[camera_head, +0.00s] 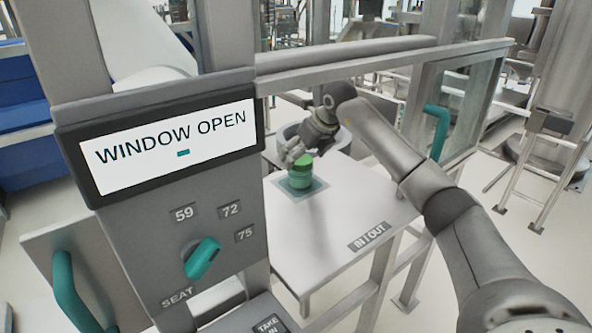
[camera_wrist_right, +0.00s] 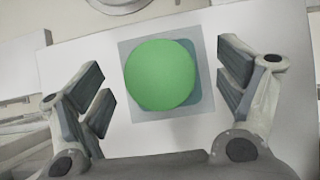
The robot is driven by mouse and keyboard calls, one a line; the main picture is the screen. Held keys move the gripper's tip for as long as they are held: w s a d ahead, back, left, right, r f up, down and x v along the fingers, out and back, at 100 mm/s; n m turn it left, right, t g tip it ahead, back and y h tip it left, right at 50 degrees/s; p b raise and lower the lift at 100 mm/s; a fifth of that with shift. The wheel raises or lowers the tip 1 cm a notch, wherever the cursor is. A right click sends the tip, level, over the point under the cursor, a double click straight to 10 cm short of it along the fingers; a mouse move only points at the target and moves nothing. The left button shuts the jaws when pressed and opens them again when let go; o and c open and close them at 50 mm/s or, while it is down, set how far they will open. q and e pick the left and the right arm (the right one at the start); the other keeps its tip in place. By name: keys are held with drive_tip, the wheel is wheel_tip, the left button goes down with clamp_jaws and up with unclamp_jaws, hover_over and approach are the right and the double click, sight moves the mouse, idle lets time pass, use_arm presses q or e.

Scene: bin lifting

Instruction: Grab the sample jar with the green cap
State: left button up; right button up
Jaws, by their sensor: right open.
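The sample jar with the green cap (camera_head: 301,175) stands upright on a grey square mat on the table behind the window frame. In the right wrist view the round green cap (camera_wrist_right: 160,75) is seen from above, between the fingers and slightly ahead of them. My right gripper (camera_head: 295,152) is just above the jar; in its wrist view the gripper (camera_wrist_right: 165,92) is open, with a finger on each side and gaps to the cap. I cannot tell how low the fingertips are beside the jar. My left gripper is not in view.
The white table (camera_head: 335,215) around the mat (camera_wrist_right: 206,108) is clear. A panel reading "WINDOW OPEN" (camera_head: 170,150) with a teal knob (camera_head: 202,257) stands at the left. A window frame with a teal handle (camera_head: 437,130) stands at the right, beside my right arm.

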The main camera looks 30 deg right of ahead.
sight(301, 159)
drive_tip(key=f, duration=0.1)
drive_tip(key=f+p, duration=0.1)
drive_tip(key=w+f, duration=0.1)
drive_tip(key=shift+w+a+f+p, duration=0.1)
drive_tip(key=shift+a+f+p, duration=0.05)
drive_tip(key=shift+a+p, duration=0.15)
drive_tip(key=shift+x, duration=1.2)
drive_tip(key=shift+d, duration=0.15)
drive_tip(key=c, duration=1.3)
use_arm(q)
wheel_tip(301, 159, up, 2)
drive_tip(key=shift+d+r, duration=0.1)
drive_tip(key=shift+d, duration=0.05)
use_arm(e)
drive_tip(key=shift+w, duration=0.1)
drive_tip(key=shift+c, duration=0.3)
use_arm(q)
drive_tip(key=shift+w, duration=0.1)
